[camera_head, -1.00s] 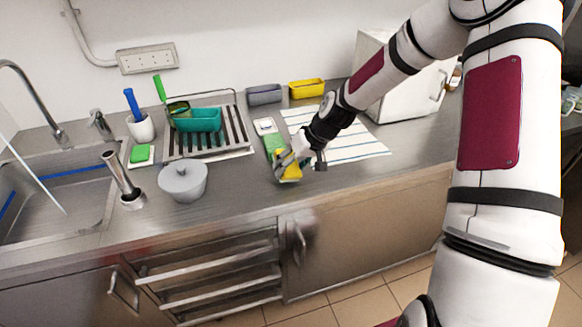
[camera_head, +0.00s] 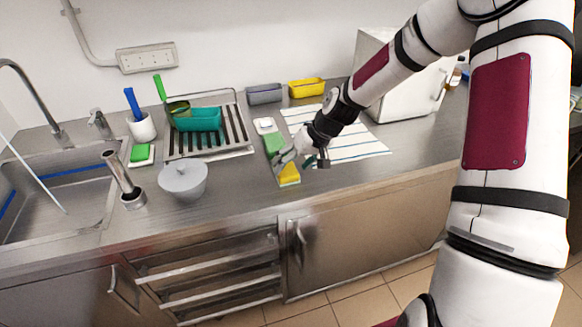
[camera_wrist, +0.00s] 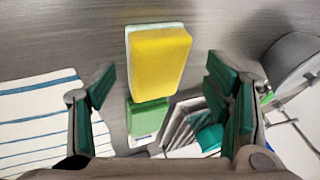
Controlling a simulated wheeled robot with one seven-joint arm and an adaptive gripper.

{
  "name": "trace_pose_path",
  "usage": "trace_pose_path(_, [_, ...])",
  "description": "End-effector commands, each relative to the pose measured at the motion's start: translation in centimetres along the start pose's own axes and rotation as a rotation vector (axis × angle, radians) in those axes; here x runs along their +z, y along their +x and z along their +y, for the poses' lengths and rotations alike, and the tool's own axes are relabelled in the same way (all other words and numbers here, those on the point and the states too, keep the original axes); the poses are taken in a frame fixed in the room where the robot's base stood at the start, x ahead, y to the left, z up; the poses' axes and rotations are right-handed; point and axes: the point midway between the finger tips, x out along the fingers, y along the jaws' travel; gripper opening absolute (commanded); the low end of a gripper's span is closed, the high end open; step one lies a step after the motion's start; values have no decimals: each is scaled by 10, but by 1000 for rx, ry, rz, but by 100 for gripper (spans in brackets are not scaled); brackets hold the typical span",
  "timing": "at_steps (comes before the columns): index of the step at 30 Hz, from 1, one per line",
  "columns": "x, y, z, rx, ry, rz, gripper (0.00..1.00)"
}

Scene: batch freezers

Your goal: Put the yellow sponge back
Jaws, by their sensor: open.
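The yellow sponge (camera_head: 289,174) lies at the counter's front, on a thin pale base that shows along its edge. In the wrist view the yellow sponge (camera_wrist: 160,62) is ahead of and between my open fingers, with a gap on both sides. A green sponge (camera_head: 274,143) lies just behind it; the wrist view also shows this green sponge (camera_wrist: 148,116). My gripper (camera_head: 295,158) is just above and behind the yellow sponge and hides part of it in the head view. In the wrist view my gripper (camera_wrist: 160,72) has its green-padded fingers spread, with nothing held.
A striped towel (camera_head: 350,145) lies to the right, before a white box (camera_head: 400,95). A grey lidded pot (camera_head: 183,181), a dish rack (camera_head: 240,150) and a sink (camera_head: 50,190) are to the left. A yellow bin (camera_head: 307,88) stands at the wall. The front counter right of the sponge is clear.

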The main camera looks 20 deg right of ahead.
Motion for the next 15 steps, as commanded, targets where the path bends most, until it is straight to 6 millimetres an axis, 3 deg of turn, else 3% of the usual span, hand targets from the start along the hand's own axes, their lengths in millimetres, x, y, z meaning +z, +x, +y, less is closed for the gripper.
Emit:
trace_pose_path(9, [0, -67, 0, 3, 0, 3, 71])
trace_pose_path(15, [0, -96, 0, 1, 0, 2, 71])
